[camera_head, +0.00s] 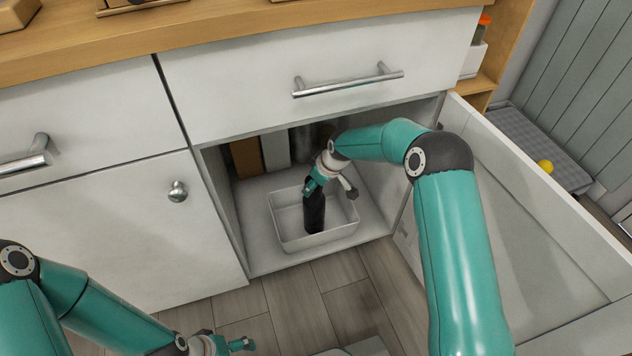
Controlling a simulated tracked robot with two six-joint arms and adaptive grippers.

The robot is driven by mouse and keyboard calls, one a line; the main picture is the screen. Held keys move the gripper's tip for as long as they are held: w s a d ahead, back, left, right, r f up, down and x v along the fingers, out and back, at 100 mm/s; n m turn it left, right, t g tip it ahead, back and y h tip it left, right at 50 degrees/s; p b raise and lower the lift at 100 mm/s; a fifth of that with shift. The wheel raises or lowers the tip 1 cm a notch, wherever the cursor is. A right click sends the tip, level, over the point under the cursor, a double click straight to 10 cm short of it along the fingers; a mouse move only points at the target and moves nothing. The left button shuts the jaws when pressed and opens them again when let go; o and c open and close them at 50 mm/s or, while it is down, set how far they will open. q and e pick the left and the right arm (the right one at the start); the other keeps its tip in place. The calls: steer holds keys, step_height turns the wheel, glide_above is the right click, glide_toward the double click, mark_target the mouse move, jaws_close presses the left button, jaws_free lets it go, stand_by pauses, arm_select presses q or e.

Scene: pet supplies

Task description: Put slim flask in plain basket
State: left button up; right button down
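The slim flask (314,213) is dark and stands roughly upright inside the plain basket (290,244), a white rectangular bin on the floor of the open cabinet. My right gripper (332,189) is over the basket with its fingers spread. One finger overlaps the top of the flask in the picture and the other hangs to its right, so the gripper looks open. Whether it still touches the flask is hard to tell. My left gripper (240,345) is low at the bottom edge, away from the cabinet; its finger opening is unclear.
Upright brown, white and dark items (275,150) stand at the back of the cabinet. The cabinet door (530,230) is swung open at the right. A closed drawer (320,75) is above the opening. A grey mat (540,145) with a yellow ball (545,167) lies far right.

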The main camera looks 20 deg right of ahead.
steer(key=shift+a, duration=0.1)
steer(key=shift+c, duration=2.3)
jaws_free()
steer(key=shift+r, duration=0.45)
steer(key=p+v, duration=0.1)
steer(key=v, duration=0.1)
steer(key=shift+s+r, duration=0.15)
steer(key=shift+r, duration=0.15)
steer(key=s+d+p, duration=0.3)
steer(key=s+d, duration=0.3)
steer(key=s, duration=0.3)
steer(key=s+a+f+m+g, duration=0.1)
steer(key=s+a+f+m, duration=0.2)
steer(key=s, duration=0.5)
steer(key=s+a+f+m+g+y, duration=0.1)
steer(key=s+a+f+m, duration=0.1)
steer(key=s+a, duration=0.3)
steer(key=s+a+f+m+g, duration=0.1)
steer(key=s+a+f+m, duration=0.2)
steer(key=s, duration=0.9)
steer(key=shift+a+f+m, duration=0.3)
steer(key=shift+a+f, duration=0.25)
steer(key=shift+f, duration=0.2)
